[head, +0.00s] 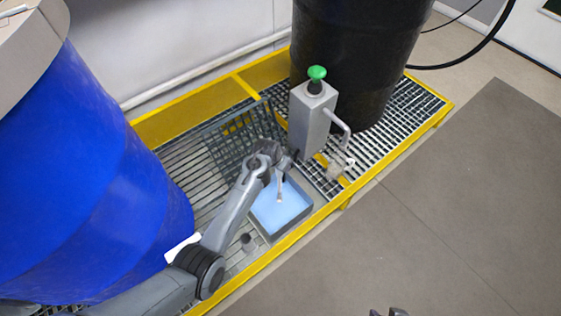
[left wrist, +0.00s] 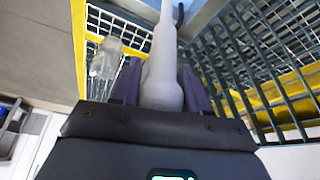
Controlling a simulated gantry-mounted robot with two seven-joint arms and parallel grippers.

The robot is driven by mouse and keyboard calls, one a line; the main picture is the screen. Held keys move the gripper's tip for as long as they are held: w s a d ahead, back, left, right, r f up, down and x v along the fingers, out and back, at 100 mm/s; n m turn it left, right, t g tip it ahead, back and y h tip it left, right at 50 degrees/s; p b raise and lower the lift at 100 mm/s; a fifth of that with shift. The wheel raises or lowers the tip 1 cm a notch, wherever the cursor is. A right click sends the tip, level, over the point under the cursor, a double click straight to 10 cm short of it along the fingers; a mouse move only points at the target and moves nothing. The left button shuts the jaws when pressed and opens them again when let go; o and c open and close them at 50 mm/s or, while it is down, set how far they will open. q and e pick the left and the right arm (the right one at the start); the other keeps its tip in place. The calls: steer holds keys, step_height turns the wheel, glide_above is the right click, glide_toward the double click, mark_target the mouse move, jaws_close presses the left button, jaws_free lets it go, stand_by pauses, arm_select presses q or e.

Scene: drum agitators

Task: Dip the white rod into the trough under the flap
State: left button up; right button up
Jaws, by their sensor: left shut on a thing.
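The white rod (head: 280,187) hangs from my left gripper (head: 284,163), tip down over the trough. My left gripper is shut on the rod's thick end; the left wrist view shows the rod (left wrist: 163,60) between its fingers (left wrist: 161,88). The trough (head: 268,237) is a grey square box with light blue liquid (head: 285,212). Whether the rod's tip touches the liquid I cannot tell. A grated flap (head: 232,132) stands raised behind the trough; it also shows in the left wrist view (left wrist: 243,80). A small dark part of my right gripper (head: 390,312) shows at the bottom edge.
A grey post (head: 311,122) with a green button (head: 317,73) stands behind the trough. A clear container (head: 337,168) is right of it, also in the left wrist view (left wrist: 105,60). A blue drum (head: 90,180) and a black drum (head: 355,55) stand on the yellow-edged grating.

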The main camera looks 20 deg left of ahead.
mark_target(280, 182)
arm_select(q)
step_height(280, 182, down, 12)
steer(key=b, duration=0.7)
steer(key=shift+f, duration=0.15)
steer(key=shift+f+b, duration=0.5)
steer(key=shift+b, duration=0.05)
steer(key=shift+f, duration=0.4)
stand_by(0.3)
step_height(280, 182, up, 25)
steer(key=p, duration=2.6)
steer(key=shift+r, duration=0.15)
steer(key=shift+s, duration=0.1)
